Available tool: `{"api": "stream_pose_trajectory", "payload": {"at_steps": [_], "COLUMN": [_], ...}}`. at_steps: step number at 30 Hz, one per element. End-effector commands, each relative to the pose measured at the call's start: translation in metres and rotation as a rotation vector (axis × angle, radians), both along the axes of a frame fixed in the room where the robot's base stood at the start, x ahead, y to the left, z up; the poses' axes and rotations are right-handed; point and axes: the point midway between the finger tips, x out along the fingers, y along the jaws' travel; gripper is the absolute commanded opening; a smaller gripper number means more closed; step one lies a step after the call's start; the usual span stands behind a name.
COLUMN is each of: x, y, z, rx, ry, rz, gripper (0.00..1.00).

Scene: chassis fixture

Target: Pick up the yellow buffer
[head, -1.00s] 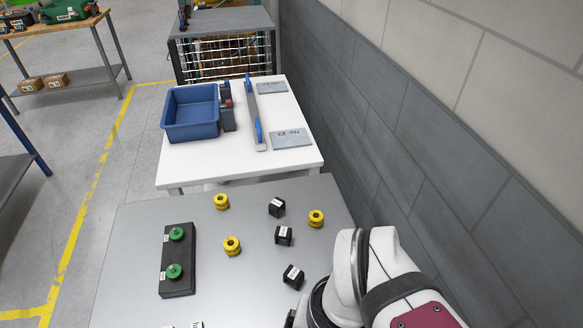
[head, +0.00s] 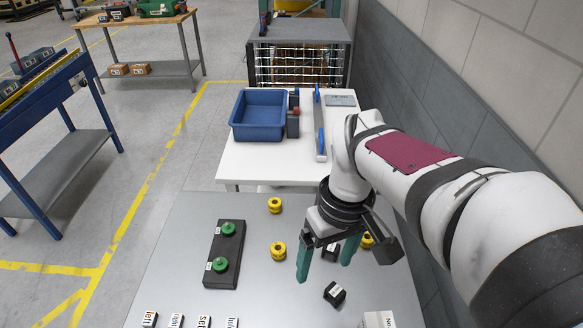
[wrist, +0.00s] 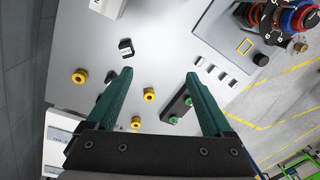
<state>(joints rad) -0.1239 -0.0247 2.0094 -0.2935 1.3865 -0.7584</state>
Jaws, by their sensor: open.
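Three yellow buffers lie apart on the grey metal table (head: 180,275). In the wrist view, one buffer (wrist: 149,95) shows between the fingers (wrist: 160,74). Another (wrist: 136,122) is close to the gripper body, and the third (wrist: 79,76) is outside the left finger.
A black base with two green knobs (head: 214,270) stands left of the buffers. Black labelled blocks (head: 334,294) lie under and near my gripper. Small label blocks (head: 203,321) line the front. A white table with a blue bin (head: 260,130) stands behind. A wall is at the right.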

Motion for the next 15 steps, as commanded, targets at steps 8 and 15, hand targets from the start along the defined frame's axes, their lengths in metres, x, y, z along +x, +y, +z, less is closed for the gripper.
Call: {"api": "stream_pose_trajectory", "payload": {"at_steps": [8, 15], "x": [0.167, 0.185], "y": [0.079, 0.093], "z": [-0.073, -0.119], "rx": [-0.052, -0.059], "ry": [-0.070, -0.076], "rz": [1.134, 1.322], "gripper": [0.85, 0.85]}}
